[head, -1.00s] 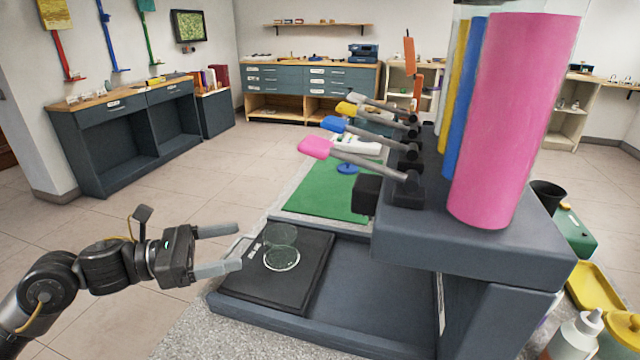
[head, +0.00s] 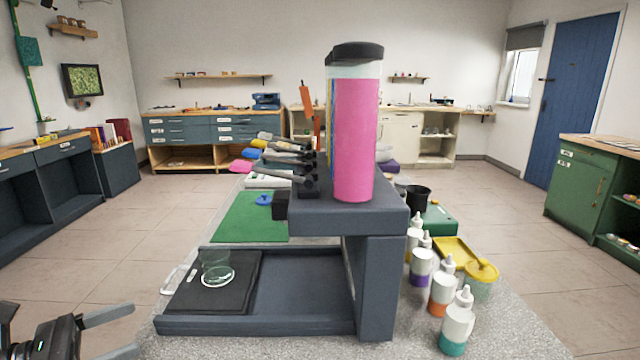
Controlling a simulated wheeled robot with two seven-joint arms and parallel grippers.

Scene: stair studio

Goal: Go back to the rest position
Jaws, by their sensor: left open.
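My left gripper (head: 118,334) is at the lower left corner of the head view, partly cut off by the frame edge. Its two grey fingers are apart with nothing between them. It is left of the grey dispenser stand (head: 378,285) and apart from it. My right gripper does not show.
Several squeeze bottles (head: 457,322) stand on the speckled worktop right of the stand, near a yellow tray (head: 455,252) and a black cup (head: 418,196). A green mat (head: 240,218) lies behind the black tray. The floor to the left is open, up to a dark cabinet (head: 60,180).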

